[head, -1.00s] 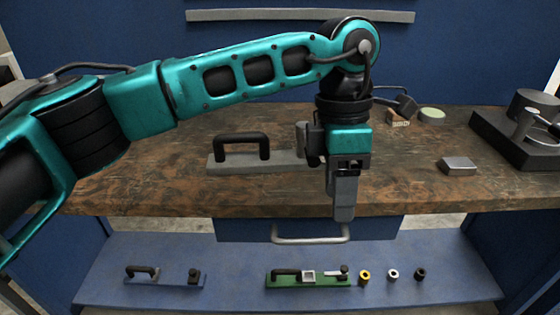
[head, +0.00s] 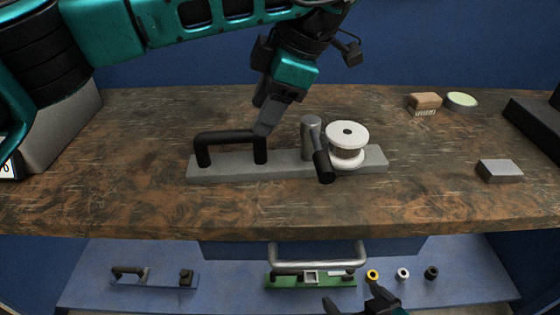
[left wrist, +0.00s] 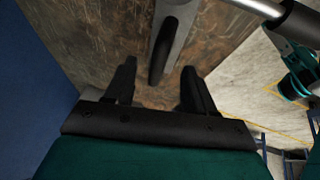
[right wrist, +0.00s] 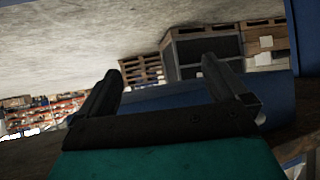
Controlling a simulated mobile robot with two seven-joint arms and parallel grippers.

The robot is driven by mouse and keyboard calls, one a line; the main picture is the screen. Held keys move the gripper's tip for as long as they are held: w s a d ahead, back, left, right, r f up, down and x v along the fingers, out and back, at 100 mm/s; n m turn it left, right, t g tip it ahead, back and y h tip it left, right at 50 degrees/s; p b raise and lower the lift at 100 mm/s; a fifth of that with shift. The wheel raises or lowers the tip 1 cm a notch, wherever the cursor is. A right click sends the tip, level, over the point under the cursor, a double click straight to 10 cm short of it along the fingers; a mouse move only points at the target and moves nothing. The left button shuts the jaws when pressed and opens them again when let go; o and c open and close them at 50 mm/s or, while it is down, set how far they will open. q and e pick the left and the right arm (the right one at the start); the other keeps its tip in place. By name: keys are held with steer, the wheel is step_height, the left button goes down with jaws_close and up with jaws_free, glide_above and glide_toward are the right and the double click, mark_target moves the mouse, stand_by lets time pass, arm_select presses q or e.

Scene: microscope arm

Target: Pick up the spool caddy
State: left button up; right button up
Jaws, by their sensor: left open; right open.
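The spool caddy has a long grey base (head: 285,165) on the wooden workbench. It carries a black handle (head: 231,137) at its left, a grey post with a black lever (head: 312,138), and a white spool (head: 347,143) at its right. My left gripper (head: 265,122) is open and points down at the handle's right end. In the left wrist view the handle (left wrist: 163,50) shows end-on between the spread fingers and beyond them, with no clear contact. My right gripper (head: 362,303) is open and empty, low in front of the bench. The right wrist view shows its spread fingers (right wrist: 158,80).
A wooden brush (head: 425,100), a pale green round dish (head: 461,101) and a grey block (head: 499,170) lie to the right. A drawer handle (head: 318,262) juts from the bench front. Below, a blue shelf holds a green-based fixture (head: 312,282). The bench's front strip is clear.

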mark_target(249, 130)
arm_select(q)
steer(key=b+x, duration=0.1)
steer(key=x, duration=0.6)
steer(key=shift+s+a, duration=0.1)
steer(key=shift+a, duration=0.05)
steer(key=shift+r, duration=0.1)
jaws_close()
steer(key=shift+r, duration=0.1)
stand_by(1.0)
